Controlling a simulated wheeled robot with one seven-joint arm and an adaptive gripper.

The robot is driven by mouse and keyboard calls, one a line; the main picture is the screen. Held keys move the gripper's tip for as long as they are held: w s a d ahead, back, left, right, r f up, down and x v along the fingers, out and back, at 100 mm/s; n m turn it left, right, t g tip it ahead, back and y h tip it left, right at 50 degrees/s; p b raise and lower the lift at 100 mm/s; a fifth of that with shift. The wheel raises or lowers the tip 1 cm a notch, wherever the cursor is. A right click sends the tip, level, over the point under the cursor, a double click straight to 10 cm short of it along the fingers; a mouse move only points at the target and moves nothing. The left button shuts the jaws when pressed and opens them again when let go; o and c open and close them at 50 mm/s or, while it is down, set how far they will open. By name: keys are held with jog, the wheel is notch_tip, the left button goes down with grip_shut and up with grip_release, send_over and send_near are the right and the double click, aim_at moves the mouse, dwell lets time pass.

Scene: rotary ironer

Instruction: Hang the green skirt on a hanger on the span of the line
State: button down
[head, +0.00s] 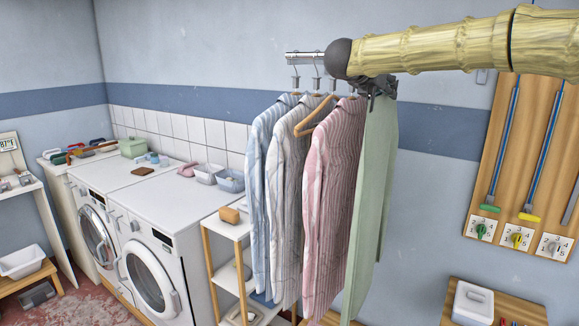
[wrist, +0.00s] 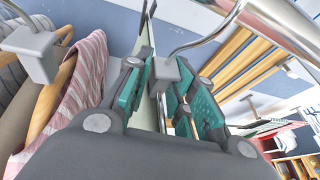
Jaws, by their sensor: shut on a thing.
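The green skirt (head: 374,190) hangs long and nearly straight below my gripper (head: 378,86) in the head view, just right of the pink striped shirt. In the wrist view, my gripper (wrist: 165,88) has its teal pads closed around the grey block (wrist: 164,72) of the skirt's hanger. The hanger's wire hook (wrist: 200,43) rises from this block to the metal line (wrist: 275,38). I cannot tell whether the hook rests on the line. A pale green strip of the skirt (wrist: 143,60) shows between the fingers. The line (head: 303,55) is partly hidden by my arm in the head view.
A blue striped shirt (head: 258,190), a grey-white striped shirt (head: 285,200) and a pink striped shirt (head: 330,170) hang close to the skirt's left. A wooden board with tools (head: 520,150) is on the right wall. Washers (head: 150,270) and a shelf (head: 228,260) stand left and below.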

jog(key=shift+r, duration=0.15)
jog(key=shift+s+a+r, duration=0.1)
jog(key=shift+s+r, duration=0.1)
jog(key=shift+r, duration=0.25)
jog(key=shift+s+a+r, duration=0.1)
jog(key=shift+s+r, duration=0.05)
jog(key=shift+r, duration=0.3)
dwell(0.4)
jog(key=shift+s+a+r+b, duration=0.3)
jog(key=shift+s+r+b, duration=0.2)
jog(key=shift+s+a, duration=0.1)
jog(key=shift+s, duration=0.05)
jog(key=shift+s+a+f+b, duration=0.1)
jog(key=shift+s+a+b, duration=0.4)
jog(key=shift+s+b, duration=0.45)
jog(key=shift+s+a+b, duration=0.6)
jog(key=shift+s+b, duration=0.35)
jog(key=shift+s, duration=0.05)
jog(key=shift+s+a+b, duration=0.6)
jog(key=shift+s+b, duration=0.3)
jog(key=shift+s, duration=0.05)
jog(key=shift+d, duration=0.1)
